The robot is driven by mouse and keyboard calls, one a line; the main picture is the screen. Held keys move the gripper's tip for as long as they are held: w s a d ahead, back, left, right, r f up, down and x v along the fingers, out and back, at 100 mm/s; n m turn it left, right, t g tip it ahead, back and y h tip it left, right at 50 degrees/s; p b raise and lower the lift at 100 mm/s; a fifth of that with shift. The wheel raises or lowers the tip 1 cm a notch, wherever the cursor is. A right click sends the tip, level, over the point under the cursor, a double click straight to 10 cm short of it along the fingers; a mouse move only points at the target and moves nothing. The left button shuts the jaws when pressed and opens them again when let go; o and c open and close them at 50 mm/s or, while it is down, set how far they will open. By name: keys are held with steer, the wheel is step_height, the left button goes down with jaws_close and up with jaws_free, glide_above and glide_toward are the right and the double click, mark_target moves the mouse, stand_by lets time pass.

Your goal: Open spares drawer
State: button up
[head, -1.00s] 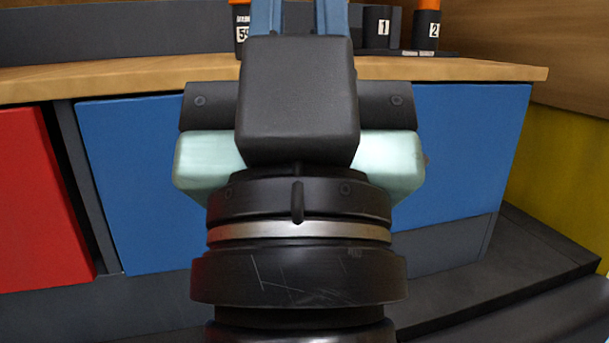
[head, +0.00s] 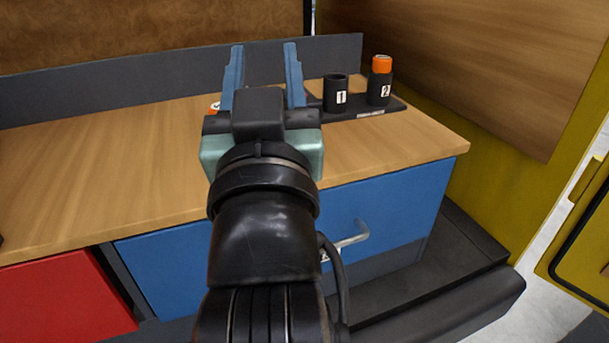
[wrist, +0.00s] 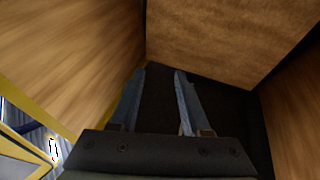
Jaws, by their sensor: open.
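A blue drawer front (head: 400,209) with a grey bar handle (head: 350,238) sits under the wooden worktop in the head view. It looks flush and shut. My arm hides its middle, and a small label by the handle is mostly covered, so I cannot read it. My gripper (head: 264,62) is open, its two blue fingers pointing away above the worktop, well above and apart from the handle. In the wrist view my gripper (wrist: 160,76) has nothing between its fingers. The drawer and handle do not show there.
A black holder (head: 372,113) on the worktop (head: 110,170) carries a black cup marked 1 (head: 336,97) and an orange-topped cylinder in cup 2 (head: 381,64). An orange-and-white item is partly hidden behind my gripper. A red front (head: 60,305) is left; a dark ledge (head: 440,285) runs below.

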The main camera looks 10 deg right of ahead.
step_height(320, 180, down, 17)
steer(key=w+d+n+g+h+p, duration=0.25)
steer(key=g+h+p, duration=0.25)
steer(key=g+p, duration=0.35)
steer(key=s+a+f+n+h, duration=0.1)
steer(key=s+f+n+h, duration=0.1)
steer(key=s+f+n, duration=0.4)
steer(key=s+a+f+n+h, duration=0.1)
steer(key=s+f+n, duration=0.2)
steer(key=f+n, duration=0.35)
steer(key=shift+m+t, duration=0.45)
steer(key=shift+m, duration=0.35)
steer(key=x, duration=0.8)
steer(key=f+x, duration=0.1)
steer(key=x, duration=0.4)
steer(key=shift+w+a, duration=0.1)
steer(key=shift+a, duration=0.15)
jaws_close()
